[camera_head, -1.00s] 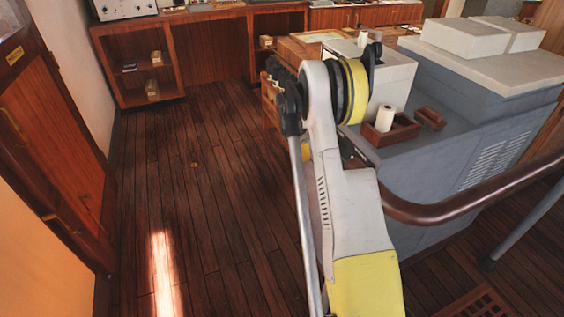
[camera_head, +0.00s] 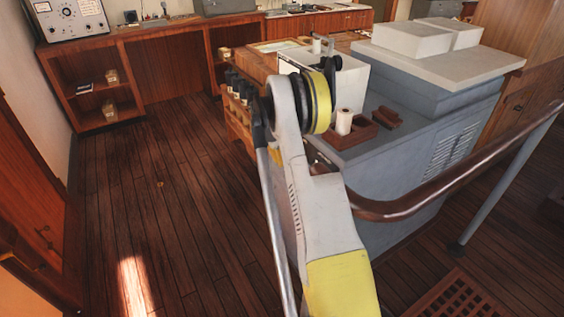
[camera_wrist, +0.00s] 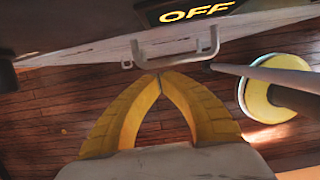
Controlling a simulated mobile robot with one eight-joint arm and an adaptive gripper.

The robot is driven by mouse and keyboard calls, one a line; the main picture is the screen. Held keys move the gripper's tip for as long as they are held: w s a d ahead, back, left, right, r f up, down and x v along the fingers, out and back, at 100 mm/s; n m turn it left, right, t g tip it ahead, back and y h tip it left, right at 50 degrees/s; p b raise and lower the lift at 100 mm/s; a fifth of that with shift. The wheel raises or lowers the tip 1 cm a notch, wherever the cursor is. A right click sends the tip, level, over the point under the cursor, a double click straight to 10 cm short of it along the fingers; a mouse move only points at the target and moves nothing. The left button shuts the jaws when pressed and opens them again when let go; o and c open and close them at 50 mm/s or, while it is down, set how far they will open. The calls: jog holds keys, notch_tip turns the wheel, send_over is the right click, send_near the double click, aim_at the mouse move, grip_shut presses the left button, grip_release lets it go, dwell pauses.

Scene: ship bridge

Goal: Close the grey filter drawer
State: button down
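My gripper (camera_wrist: 158,76) is in the wrist view with its two yellow fingers bowed apart and their tips together, so it is shut with only floor showing between the fingers. Just beyond the tips is a pale U-shaped handle (camera_wrist: 214,44) on a pale grey, worn front (camera_wrist: 90,47), which seems to be the filter drawer. I cannot tell whether the tips touch the handle, or how far the drawer stands out. Above it is a dark panel with a lit OFF sign (camera_wrist: 197,12). In the head view my arm hides the gripper, and the drawer cannot be made out.
A grey console (camera_head: 415,130) stands right of my arm, with a white box (camera_head: 345,82) and a paper roll in a wooden tray (camera_head: 358,137) on it. A curved wooden rail (camera_head: 400,208) runs close on the right. Open plank floor (camera_head: 160,200) lies left.

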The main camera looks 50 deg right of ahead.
jog(key=a+r+m+t+p, duration=0.2)
jog(key=a+r+m+p, duration=0.1)
jog(key=a+r, duration=1.55)
jog(key=s+a+r+m+t, duration=0.2)
jog(key=s+a+r+m, duration=0.3)
jog(key=a+r, duration=0.45)
jog(key=s+a+f+m+t+y, duration=0.2)
jog(key=s+a+m+t, duration=0.2)
jog(key=s+a, duration=1.2)
jog(key=s+m, duration=0.2)
jog(key=m, duration=0.1)
jog(key=shift+y, duration=0.4)
jog(key=shift+s+a, duration=0.1)
jog(key=shift+s, duration=0.05)
